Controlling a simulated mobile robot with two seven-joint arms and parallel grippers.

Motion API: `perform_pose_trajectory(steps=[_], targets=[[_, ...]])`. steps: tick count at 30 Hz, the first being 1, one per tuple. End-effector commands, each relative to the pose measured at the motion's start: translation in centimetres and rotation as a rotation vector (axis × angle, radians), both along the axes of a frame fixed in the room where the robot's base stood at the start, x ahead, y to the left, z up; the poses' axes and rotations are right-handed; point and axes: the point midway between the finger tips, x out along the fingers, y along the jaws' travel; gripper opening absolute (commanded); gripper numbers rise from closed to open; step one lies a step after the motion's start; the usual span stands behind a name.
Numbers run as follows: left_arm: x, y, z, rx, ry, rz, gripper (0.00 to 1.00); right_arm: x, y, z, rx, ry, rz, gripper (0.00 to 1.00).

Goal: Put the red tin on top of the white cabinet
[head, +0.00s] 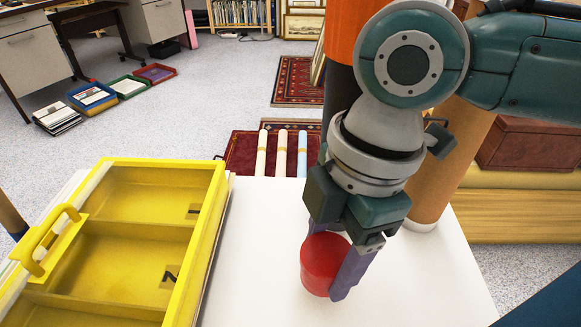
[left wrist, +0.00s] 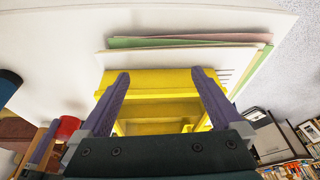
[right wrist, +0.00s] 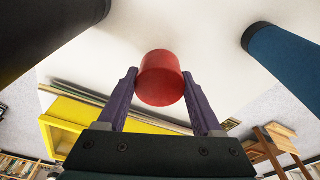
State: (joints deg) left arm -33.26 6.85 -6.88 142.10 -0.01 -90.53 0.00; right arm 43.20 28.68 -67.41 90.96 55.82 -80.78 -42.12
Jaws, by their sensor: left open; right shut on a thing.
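The red tin (head: 325,264) is a plain red cylinder, held between the purple fingers of my right gripper (head: 336,254). In the right wrist view the tin (right wrist: 162,80) sits between the fingertips, over a white top. Whether its base touches that top cannot be told. A broad white top (head: 260,230) lies under the tin and a yellow tray; its sides are hidden, so I cannot tell if it is the white cabinet. My left gripper (left wrist: 160,77) is open and empty, with the yellow tray beyond its fingers. The tin (left wrist: 68,128) also shows at lower left there.
The yellow compartment tray (head: 205,245) with a handle fills the left of the white top. Thick upright columns stand behind my right arm. A brown box (head: 530,145) is at right. Desks with pale drawers (head: 30,55) and trays are on the far floor.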

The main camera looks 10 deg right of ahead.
Motion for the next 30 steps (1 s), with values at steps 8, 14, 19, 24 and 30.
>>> perform_pose_trajectory(steps=[8, 14, 19, 24, 30], targets=[[0.0, 0.1, -1.7, 0.005, -0.001, -0.004, 1.0, -0.1, 0.0, -3.9, 0.0, 0.002, -0.001, 0.03], [0.0, 0.1, -1.6, 0.005, -0.001, -0.004, 1.0, 0.0, 0.0, -4.2, 0.0, 0.0, 0.0, 0.03], [0.0, 0.1, -1.8, 0.005, -0.002, -0.003, 1.0, 0.0, 0.0, -4.5, 0.0, 0.0, -0.001, 0.03], [0.0, 0.1, -1.8, 0.003, -0.001, -0.002, 1.0, 0.0, 0.0, -4.6, 0.0, 0.001, -0.001, 0.78], [0.1, -0.1, -1.8, -0.003, -0.002, 0.001, 1.0, 0.0, 0.0, -4.6, 0.0, 0.001, -0.001, 0.97]])
